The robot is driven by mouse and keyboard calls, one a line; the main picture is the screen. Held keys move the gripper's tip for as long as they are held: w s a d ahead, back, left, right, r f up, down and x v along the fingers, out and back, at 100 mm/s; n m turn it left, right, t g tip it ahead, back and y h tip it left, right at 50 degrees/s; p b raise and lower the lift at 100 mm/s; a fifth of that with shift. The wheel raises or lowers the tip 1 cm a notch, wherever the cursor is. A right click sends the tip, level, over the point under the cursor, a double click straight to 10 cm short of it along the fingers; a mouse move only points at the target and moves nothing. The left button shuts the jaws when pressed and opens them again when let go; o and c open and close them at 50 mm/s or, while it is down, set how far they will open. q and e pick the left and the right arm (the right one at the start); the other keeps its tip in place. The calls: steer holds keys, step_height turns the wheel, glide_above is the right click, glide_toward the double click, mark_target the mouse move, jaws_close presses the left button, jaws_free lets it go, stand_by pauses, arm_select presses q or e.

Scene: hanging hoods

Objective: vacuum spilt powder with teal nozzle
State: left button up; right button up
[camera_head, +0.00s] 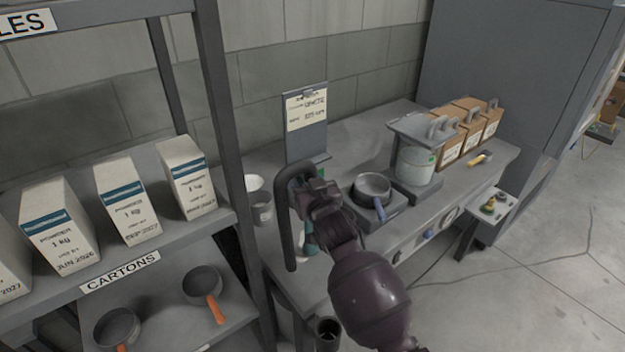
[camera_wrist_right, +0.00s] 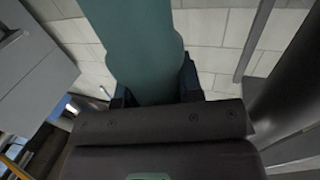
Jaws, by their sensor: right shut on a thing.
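My right gripper (camera_head: 312,200) is shut on the teal nozzle (camera_wrist_right: 140,45) and holds it over the left end of the workbench (camera_head: 345,152). In the head view, a small teal part of the nozzle (camera_head: 310,240) shows below the gripper. In the wrist view the nozzle runs up between the fingers (camera_wrist_right: 155,92). A dark hose (camera_head: 284,225) arches beside the gripper and hangs on its left. My left gripper is not in view.
A pan (camera_head: 371,188) with a blue handle, a pale green-grey pot (camera_head: 415,165) and cardboard boxes (camera_head: 465,133) stand to the right. A clipboard (camera_head: 306,120) stands behind. A shelf post (camera_head: 222,110) and cartons (camera_head: 128,205) are on the left. Grey cups (camera_head: 262,210) stand beside the hose.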

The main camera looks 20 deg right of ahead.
steer(key=shift+s+a, duration=0.2)
steer(key=shift+a, duration=0.35)
steer(key=shift+s+a, duration=0.2)
steer(key=shift+a, duration=0.35)
steer(key=w+d, duration=0.2)
steer(key=w, duration=0.4)
steer(key=shift+d+b, duration=0.4)
steer(key=shift+b, duration=0.05)
stand_by(0.6)
stand_by(0.5)
steer(key=shift+r, duration=0.1)
